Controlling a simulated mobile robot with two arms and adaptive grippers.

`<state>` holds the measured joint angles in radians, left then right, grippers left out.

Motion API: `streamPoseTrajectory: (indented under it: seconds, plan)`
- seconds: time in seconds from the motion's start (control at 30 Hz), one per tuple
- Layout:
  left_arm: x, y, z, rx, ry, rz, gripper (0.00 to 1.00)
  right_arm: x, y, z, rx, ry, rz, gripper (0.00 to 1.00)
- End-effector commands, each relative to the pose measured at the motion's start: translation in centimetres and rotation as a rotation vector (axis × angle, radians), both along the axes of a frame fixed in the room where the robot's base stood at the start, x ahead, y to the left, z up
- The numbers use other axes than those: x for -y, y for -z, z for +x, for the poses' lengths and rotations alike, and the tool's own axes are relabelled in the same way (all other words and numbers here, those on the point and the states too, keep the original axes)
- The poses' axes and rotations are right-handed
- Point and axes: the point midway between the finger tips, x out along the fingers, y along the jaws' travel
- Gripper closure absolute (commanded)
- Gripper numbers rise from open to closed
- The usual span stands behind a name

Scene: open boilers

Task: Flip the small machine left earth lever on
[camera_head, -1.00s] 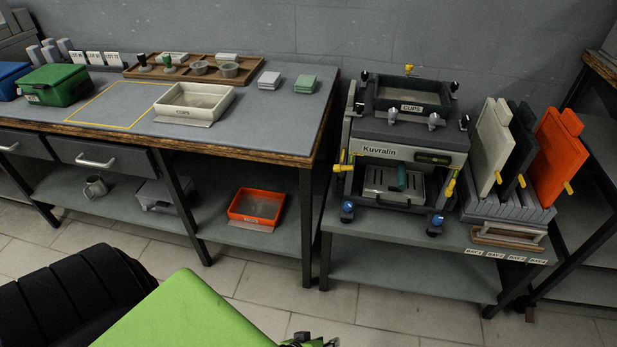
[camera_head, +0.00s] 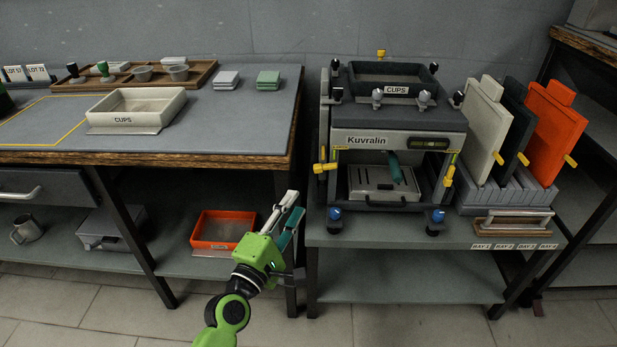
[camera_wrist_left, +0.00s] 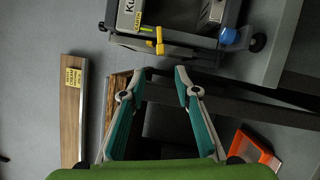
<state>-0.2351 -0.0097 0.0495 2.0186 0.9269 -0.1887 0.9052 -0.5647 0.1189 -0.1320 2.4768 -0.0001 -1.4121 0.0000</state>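The small machine, marked Kuvralin (camera_head: 385,140), stands on the low grey bench right of the workbench. A yellow lever (camera_head: 325,167) sticks out at its left side, and another yellow lever (camera_head: 448,177) is on its right. My right gripper is out of view.
The workbench edge (camera_head: 295,125) and its leg are close left of the gripper. An orange tray (camera_head: 222,228) sits on the lower shelf. Upright coloured plates (camera_head: 555,130) stand right of the machine. The floor in front is clear.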

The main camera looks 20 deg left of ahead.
Motion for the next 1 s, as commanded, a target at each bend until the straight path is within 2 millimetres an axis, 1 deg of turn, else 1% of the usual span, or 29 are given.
streamPoseTrajectory:
  seconds: [0.03,0.17,0.3,0.5,0.6,0.7,1.0]
  plan:
    - [0.1,-0.3,1.1,0.004,-0.001,-0.002,0.71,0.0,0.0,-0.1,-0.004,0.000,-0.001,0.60]
    - [0.4,-0.5,3.8,0.003,-0.001,-0.001,0.71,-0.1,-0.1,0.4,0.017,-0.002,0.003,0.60]
    - [0.7,-0.7,6.8,0.001,0.000,0.000,0.71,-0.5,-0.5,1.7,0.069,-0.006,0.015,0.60]
    - [1.0,-0.9,10.0,-0.001,0.000,0.002,0.71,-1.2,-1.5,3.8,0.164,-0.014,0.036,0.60]
    - [1.1,-0.9,11.0,-0.002,0.000,0.003,0.71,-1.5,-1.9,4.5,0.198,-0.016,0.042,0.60]
    - [1.2,-1.0,11.4,-0.002,-0.001,0.003,0.71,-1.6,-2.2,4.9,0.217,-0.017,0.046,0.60]
    - [1.2,-1.0,11.6,-0.003,-0.001,0.003,0.71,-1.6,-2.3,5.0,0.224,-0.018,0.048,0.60]
